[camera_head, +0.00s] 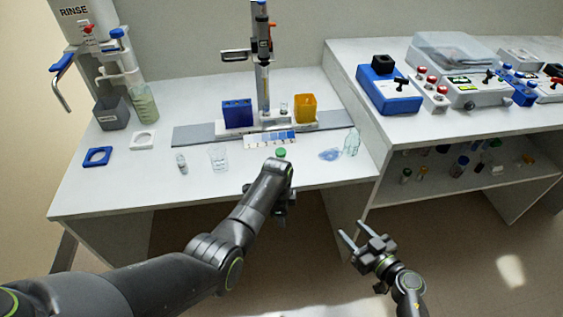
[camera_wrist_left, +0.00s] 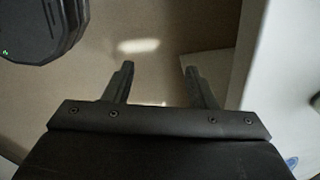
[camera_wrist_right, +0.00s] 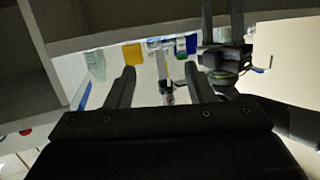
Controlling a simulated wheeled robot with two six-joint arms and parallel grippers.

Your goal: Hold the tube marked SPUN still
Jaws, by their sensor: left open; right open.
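No label reading SPUN is legible in any view. A green-capped tube (camera_head: 281,153) shows at the front of the white bench, just behind my left wrist, its lower part hidden. A small clear vial (camera_head: 181,162) stands farther left; its marking is too small to read. My left gripper (camera_head: 281,208) hangs past the bench's front edge, mostly hidden by its wrist; the left wrist view shows its fingers (camera_wrist_left: 156,82) apart with nothing between. My right gripper (camera_head: 351,231) is open and empty in front of the bench; its spread fingers show in the right wrist view (camera_wrist_right: 158,82).
A blue rack (camera_head: 237,113), an orange container (camera_head: 306,108) and an upright stand (camera_head: 262,85) are at the bench's middle. A clear beaker (camera_head: 219,158) and a glass bottle (camera_head: 352,142) stand near the front. A side shelf (camera_head: 470,185) holds several small vessels.

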